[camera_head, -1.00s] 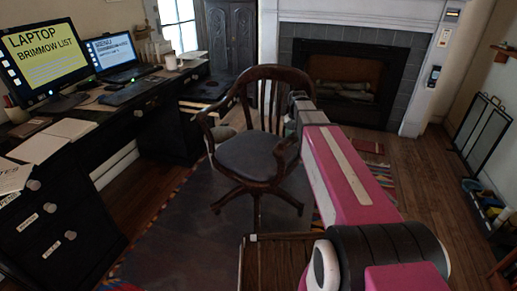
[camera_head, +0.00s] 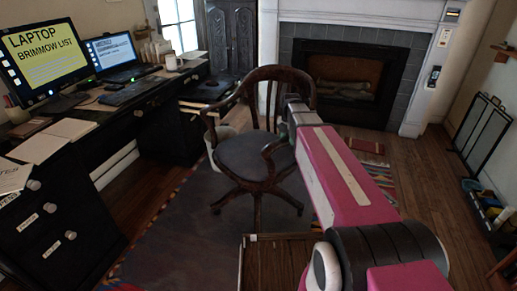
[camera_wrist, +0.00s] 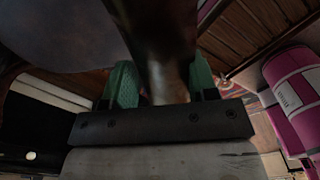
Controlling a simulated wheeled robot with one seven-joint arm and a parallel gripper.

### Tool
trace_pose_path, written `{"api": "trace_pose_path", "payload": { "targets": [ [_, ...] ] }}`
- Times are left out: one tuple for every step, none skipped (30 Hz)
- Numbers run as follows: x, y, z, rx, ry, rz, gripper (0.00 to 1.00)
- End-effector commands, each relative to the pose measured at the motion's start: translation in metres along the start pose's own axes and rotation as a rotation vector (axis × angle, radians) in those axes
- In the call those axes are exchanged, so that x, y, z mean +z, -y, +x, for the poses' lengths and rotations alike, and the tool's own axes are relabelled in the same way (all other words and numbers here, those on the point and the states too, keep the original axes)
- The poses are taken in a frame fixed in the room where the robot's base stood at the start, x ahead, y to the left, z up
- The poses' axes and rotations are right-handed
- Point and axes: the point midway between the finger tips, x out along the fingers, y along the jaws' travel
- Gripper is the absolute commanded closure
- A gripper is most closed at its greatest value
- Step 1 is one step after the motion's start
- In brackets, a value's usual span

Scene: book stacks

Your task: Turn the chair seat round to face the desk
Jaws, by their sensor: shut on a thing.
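The dark wooden swivel chair (camera_head: 283,74) stands mid-room with its dark round seat (camera_head: 240,156) facing the lower left of the head view, its back toward the fireplace side. The dark desk (camera_head: 62,197) runs along the left, apart from the chair. My gripper (camera_head: 287,122) is at the chair's right armrest (camera_head: 273,146); its fingers are mostly hidden in the head view. In the wrist view, the green fingers of my gripper (camera_wrist: 163,82) close on either side of a brown wooden chair part (camera_wrist: 160,40), with the seat (camera_wrist: 60,35) at upper left.
Monitor (camera_head: 45,62), laptop (camera_head: 112,58) and papers (camera_head: 38,148) lie on the desk. A fireplace (camera_head: 350,85) is behind the chair, a black screen (camera_head: 480,135) at right.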

Motion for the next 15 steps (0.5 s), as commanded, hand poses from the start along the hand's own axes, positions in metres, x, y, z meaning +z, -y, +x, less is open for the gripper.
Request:
{"api": "trace_pose_path", "payload": {
  "targets": [
    [-0.002, 0.000, 0.000, -0.001, 0.000, 0.005, 0.71],
    [-0.003, 0.000, 0.000, -0.001, 0.000, 0.009, 0.71],
    [-0.006, 0.000, 0.000, -0.001, 0.000, 0.017, 0.71],
    [-0.008, -0.001, 0.000, -0.001, 0.000, 0.025, 0.71],
    [-0.010, -0.001, 0.000, -0.001, 0.000, 0.032, 0.71],
    [-0.013, -0.002, 0.000, -0.001, 0.000, 0.043, 0.71],
    [-0.015, -0.003, 0.000, -0.001, 0.000, 0.052, 0.71],
    [-0.016, -0.003, 0.000, -0.001, 0.000, 0.059, 0.71],
    [-0.019, -0.004, 0.000, -0.001, 0.000, 0.070, 0.71],
    [-0.021, -0.004, 0.000, -0.001, 0.000, 0.079, 0.71],
    [-0.023, -0.005, 0.000, -0.001, 0.000, 0.086, 0.71],
    [-0.025, -0.005, 0.000, -0.001, 0.000, 0.098, 0.71],
    [-0.028, -0.006, 0.000, -0.001, 0.000, 0.105, 0.71],
    [-0.030, -0.006, 0.000, -0.001, 0.000, 0.113, 0.71],
    [-0.032, -0.007, 0.000, -0.001, 0.000, 0.124, 0.71]
  ]
}}
